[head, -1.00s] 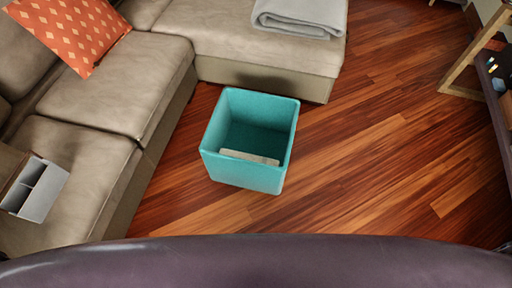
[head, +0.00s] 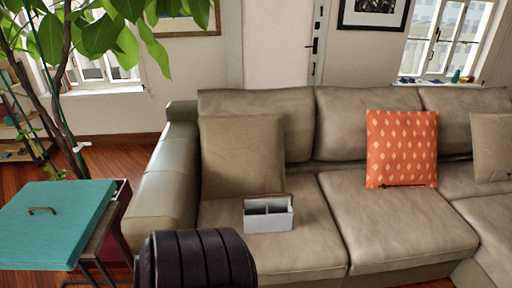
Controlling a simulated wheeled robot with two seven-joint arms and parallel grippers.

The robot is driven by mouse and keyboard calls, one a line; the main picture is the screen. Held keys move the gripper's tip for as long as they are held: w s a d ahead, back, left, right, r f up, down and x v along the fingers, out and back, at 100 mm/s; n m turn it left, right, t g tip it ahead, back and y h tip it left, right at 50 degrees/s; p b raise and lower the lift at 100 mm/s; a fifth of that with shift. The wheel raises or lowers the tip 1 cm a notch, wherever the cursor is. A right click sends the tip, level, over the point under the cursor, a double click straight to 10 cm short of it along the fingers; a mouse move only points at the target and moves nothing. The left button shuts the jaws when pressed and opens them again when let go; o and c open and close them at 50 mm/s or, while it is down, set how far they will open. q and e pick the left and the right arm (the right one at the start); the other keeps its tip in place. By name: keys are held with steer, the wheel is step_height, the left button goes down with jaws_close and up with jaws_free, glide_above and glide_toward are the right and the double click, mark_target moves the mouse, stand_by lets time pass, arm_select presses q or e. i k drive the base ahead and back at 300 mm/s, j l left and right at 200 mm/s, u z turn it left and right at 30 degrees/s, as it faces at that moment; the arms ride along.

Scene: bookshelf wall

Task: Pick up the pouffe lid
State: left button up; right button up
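The pouffe lid (head: 60,238) is a flat teal square panel with a small dark handle (head: 41,210) on its top face. It lies at the left of the head view, on a small dark side table (head: 117,220), handle side up. Its left edge runs to the picture's left border. The open pouffe is not in this view.
A beige sofa (head: 285,243) fills the middle and right, with an orange patterned cushion (head: 402,148) and a grey divided box (head: 268,214) on it. A leafy plant (head: 62,62) rises behind the lid. Wooden floor (head: 112,160) shows between plant and sofa.

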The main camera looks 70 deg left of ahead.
mark_target(47, 225)
steer(key=u, duration=3.85)
